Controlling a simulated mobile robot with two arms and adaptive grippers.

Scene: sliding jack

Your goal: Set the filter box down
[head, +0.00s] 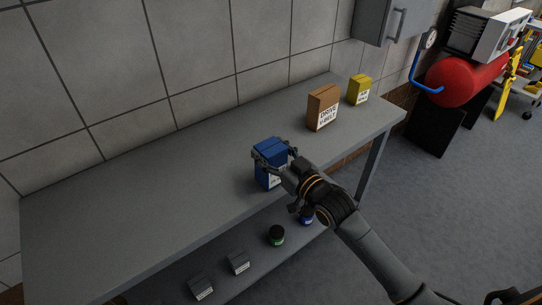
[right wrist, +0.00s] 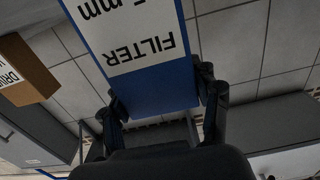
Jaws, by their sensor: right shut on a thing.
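The blue filter box (head: 268,152) is upright at the front part of the grey workbench (head: 120,228) in the head view. My right gripper (head: 272,155) is shut around the box from the right. In the right wrist view the filter box (right wrist: 150,80) fills the upper middle, its white label reading FILTER upside down, with the right gripper's fingers (right wrist: 158,110) on both its sides. Whether the box's base touches the bench top is hard to tell. My left gripper is not in view.
A brown drive belt box (head: 322,107) and a yellow box (head: 359,89) stand farther right on the bench. A lower shelf holds two grey boxes (head: 238,262), a green-labelled jar (head: 276,235) and a blue one (head: 306,216). The bench's left half is clear.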

